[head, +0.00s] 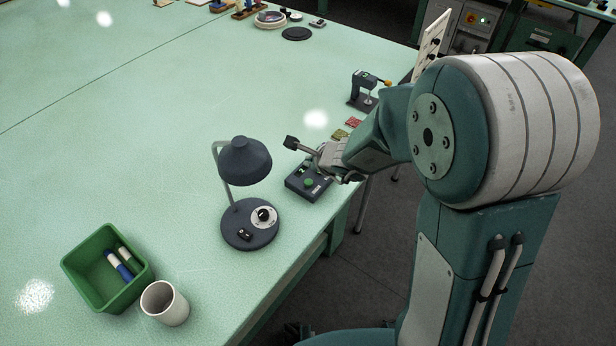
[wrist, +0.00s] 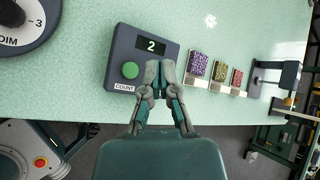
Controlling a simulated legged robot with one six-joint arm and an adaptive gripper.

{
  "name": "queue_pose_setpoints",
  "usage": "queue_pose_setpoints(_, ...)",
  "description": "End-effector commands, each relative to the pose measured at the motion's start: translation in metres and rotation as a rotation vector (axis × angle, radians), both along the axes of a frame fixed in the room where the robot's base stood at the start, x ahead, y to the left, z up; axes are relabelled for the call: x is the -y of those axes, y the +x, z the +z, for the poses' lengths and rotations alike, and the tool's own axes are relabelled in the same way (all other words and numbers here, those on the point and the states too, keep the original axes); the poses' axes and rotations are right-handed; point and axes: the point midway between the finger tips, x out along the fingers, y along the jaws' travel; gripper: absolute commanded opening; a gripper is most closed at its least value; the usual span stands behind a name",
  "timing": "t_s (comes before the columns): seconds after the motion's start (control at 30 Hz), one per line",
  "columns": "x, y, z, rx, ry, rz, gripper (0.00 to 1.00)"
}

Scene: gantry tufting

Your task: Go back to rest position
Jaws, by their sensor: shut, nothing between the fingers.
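My gripper (wrist: 161,75) is shut and empty, its fingertips together beside the green button of the counter box in the wrist view. The dark counter box (wrist: 121,42) has a green button (wrist: 130,70), a "COUNT" label and a display (wrist: 151,46) reading 2. In the head view the counter box (head: 308,185) sits near the table's right edge, with my gripper (head: 325,160) over its far side and partly hiding it. I cannot tell whether the fingers touch the box.
The desk lamp (head: 246,160) with a dial on its base stands left of the box. A green bin (head: 80,262) with markers and a white cup (head: 165,303) stand at lower left. Small tufted samples (wrist: 217,71) and a dark device (head: 362,90) lie beyond. The table's left is clear.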

Motion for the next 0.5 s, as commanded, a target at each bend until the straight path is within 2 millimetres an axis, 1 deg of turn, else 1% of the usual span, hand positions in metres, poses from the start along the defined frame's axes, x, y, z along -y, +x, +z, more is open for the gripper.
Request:
queue_pose_setpoints(0.2,0.000,0.000,0.000,0.001,0.000,0.001,0.00)
queue_pose_setpoints(0.27,0.000,-0.001,0.004,0.010,-0.003,0.013,0.00)
queue_pose_setpoints(0.37,-0.002,-0.005,0.023,0.061,-0.024,0.083,0.00)
queue_pose_setpoints(0.5,-0.005,-0.024,0.067,0.181,-0.096,0.276,0.00)
